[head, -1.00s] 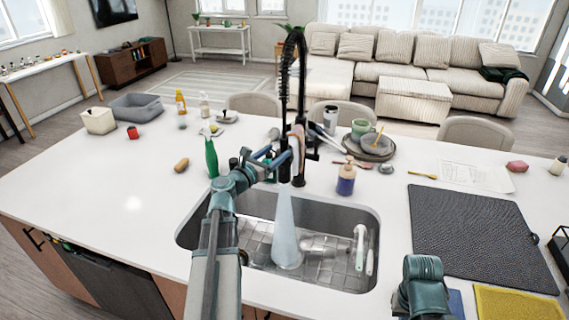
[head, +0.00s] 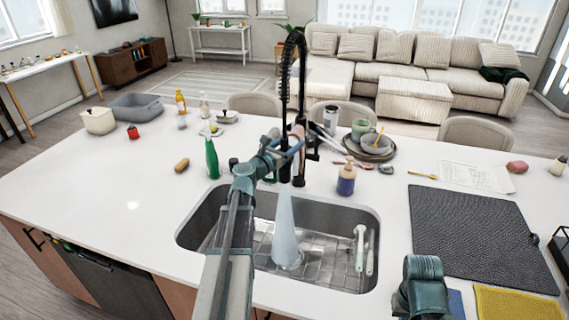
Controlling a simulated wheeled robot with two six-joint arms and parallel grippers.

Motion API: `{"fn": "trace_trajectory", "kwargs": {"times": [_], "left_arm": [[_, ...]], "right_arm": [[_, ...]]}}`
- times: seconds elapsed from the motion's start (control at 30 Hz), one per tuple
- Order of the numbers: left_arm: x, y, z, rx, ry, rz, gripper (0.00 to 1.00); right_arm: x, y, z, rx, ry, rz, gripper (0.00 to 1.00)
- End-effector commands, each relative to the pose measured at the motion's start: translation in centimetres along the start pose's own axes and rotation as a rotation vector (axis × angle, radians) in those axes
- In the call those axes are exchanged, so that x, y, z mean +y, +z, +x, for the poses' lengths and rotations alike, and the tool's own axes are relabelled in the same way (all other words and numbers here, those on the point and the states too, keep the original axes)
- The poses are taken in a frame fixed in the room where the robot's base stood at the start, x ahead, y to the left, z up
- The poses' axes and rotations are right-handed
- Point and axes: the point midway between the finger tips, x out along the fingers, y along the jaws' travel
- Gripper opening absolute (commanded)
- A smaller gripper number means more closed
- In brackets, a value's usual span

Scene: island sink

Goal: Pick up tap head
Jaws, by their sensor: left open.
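The black spring-neck tap (head: 301,85) stands behind the sink (head: 345,207). Its tap head (head: 285,170) hangs over the basin, and a pale, wide stream of water (head: 284,228) falls from it to the sink floor. My left arm reaches over the sink's left side. My left gripper (head: 284,148) is open at the height of the tap head, close to it. The gripper and wrist partly cover the tap there, so I cannot tell whether the fingers touch or surround it. Only a link of my right arm shows at the lower right.
A green bottle (head: 212,158) stands left of the gripper and a soap dispenser (head: 346,180) right of the tap. Stacked plates (head: 370,148) lie behind. White-handled brushes (head: 360,248) lean in the sink. A dark mat (head: 475,240) covers the right counter; the left counter is mostly clear.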

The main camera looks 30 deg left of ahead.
Motion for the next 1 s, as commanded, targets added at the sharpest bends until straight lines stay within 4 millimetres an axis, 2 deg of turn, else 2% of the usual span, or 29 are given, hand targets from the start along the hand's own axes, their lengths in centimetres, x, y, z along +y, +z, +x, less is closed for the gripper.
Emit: {"fn": "trace_trajectory", "kwargs": {"times": [0.1, 0.5, 1.0], "left_arm": [[-0.03, 0.00, -0.09, 0.000, 0.000, 0.000, 0.69], [-0.02, 0.00, -0.11, 0.000, 0.000, 0.000, 0.00], [-0.03, 0.00, -0.12, 0.000, 0.000, 0.000, 0.00]], "right_arm": [[0.00, 0.00, 0.00, 0.000, 0.000, 0.000, 0.00], [0.00, 0.00, 0.00, 0.000, 0.000, 0.000, 0.00], [0.00, 0.00, 0.00, 0.000, 0.000, 0.000, 0.00]]}}
